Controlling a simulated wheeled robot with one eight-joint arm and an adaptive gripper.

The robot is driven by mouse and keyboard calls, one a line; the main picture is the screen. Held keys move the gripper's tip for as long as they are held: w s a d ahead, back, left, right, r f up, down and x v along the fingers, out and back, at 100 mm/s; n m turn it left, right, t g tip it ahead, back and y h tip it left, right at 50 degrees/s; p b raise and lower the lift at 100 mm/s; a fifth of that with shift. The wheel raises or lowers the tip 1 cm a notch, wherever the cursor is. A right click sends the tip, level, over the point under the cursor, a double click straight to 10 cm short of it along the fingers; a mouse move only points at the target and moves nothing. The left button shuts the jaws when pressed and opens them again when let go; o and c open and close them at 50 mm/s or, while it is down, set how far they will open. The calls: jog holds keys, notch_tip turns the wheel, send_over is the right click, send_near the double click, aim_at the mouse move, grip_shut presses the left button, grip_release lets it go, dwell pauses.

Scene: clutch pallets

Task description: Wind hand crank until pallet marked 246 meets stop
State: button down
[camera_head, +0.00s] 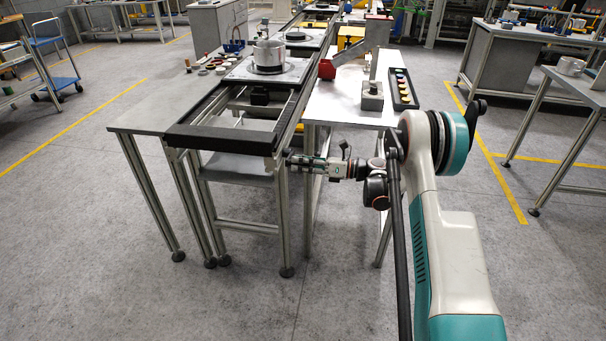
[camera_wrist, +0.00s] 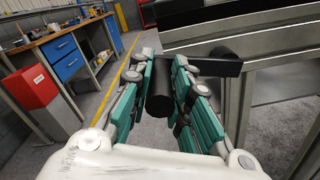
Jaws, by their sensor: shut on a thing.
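My gripper (camera_head: 292,161) is at the near right corner of the conveyor frame in the head view. In the wrist view, its teal fingers (camera_wrist: 161,70) are closed around the black cylindrical grip of the hand crank (camera_wrist: 160,98). The black crank arm (camera_wrist: 212,67) runs right from the grip towards the frame. The nearest pallet (camera_head: 235,75) is a flat plate carrying a silver clutch housing (camera_head: 268,53). Its marking is too small to read. A small black block (camera_head: 259,96) sits between the rails just in front; I cannot tell whether it is the stop.
A black crossbar (camera_head: 220,139) closes the conveyor's near end. Another pallet (camera_head: 305,42) stands farther back. The floor in front is clear.

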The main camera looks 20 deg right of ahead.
jog(key=r+m, duration=0.1)
jog(key=w+r+m, duration=0.1)
jog(key=shift+d+r+m, duration=0.1)
jog(key=shift+d+m, duration=0.1)
jog(key=shift+m, duration=0.1)
jog(key=shift+w+d+r+p, duration=0.2)
jog(key=shift+w+r, duration=0.15)
jog(key=shift+r, duration=0.15)
jog(key=shift+w+d+r+p, duration=0.15)
jog(key=shift+w+r, duration=0.15)
jog(key=shift+r, duration=0.2)
jog(key=c, duration=1.5)
grip_release()
jog(key=shift+o, duration=0.3)
jog(key=shift+f, duration=0.1)
jog(key=v, duration=1.2)
